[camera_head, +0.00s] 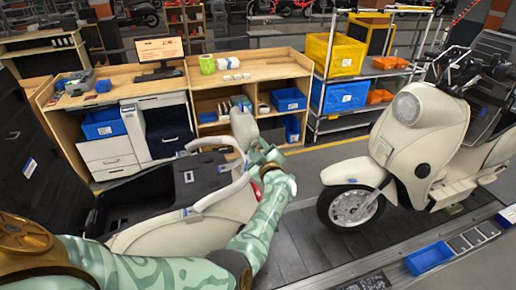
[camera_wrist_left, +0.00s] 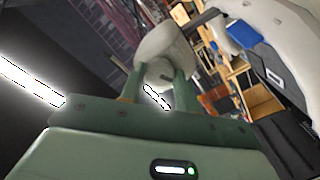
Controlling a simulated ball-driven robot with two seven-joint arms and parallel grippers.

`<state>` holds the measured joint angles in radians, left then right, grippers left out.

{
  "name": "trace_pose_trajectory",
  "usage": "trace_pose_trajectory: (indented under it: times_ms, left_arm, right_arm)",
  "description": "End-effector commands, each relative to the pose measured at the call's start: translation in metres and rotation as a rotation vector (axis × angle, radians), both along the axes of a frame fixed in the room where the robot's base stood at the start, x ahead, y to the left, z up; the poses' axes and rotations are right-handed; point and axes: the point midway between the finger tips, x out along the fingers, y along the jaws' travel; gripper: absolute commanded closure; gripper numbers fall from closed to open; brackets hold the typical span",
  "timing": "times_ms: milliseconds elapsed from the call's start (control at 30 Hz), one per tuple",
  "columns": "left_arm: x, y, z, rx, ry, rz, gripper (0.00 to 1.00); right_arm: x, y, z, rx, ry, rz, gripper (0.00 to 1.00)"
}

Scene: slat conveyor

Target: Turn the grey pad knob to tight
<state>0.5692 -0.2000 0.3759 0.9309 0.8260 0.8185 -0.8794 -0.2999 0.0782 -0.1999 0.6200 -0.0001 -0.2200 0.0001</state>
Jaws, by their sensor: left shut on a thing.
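My left gripper (camera_head: 256,148) reaches from the lower left to the back end of the cream scooter body (camera_head: 185,235) in the head view. A pale grey pad (camera_head: 243,126) stands up just beyond its fingertips. In the left wrist view, the two green fingers of the left gripper (camera_wrist_left: 156,86) are shut on a rounded pale grey knob (camera_wrist_left: 157,71), one finger on each side. The larger grey pad (camera_wrist_left: 168,40) is right behind the knob. The fingers hide part of the knob, and no tight mark can be read. My right gripper is not in view.
A cream scooter (camera_head: 425,125) stands on the slat conveyor (camera_head: 310,245) to the right. A curved pale grab rail (camera_head: 215,140) runs close to the gripper. A wooden workbench (camera_head: 255,66) stands behind, and a blue bin (camera_head: 429,257) lies at the front right.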

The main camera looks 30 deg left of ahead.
Motion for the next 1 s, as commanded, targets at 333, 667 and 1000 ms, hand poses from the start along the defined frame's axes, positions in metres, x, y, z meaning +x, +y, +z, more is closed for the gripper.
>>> trace_pose_trajectory:
  times_ms: [333, 667, 1000]
  left_arm:
    - [-0.0002, -0.0005, -0.001, 0.181, 0.215, -0.001, 0.91]
    - [0.0002, -0.0007, -0.0006, 0.281, 0.332, -0.001, 0.91]
    - [0.0002, -0.0005, -0.0001, 0.308, 0.361, -0.001, 0.91]
  right_arm:
    - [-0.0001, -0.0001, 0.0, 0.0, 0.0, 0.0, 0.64]
    - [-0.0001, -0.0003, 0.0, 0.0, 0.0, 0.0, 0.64]
    - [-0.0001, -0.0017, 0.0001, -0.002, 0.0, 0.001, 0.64]
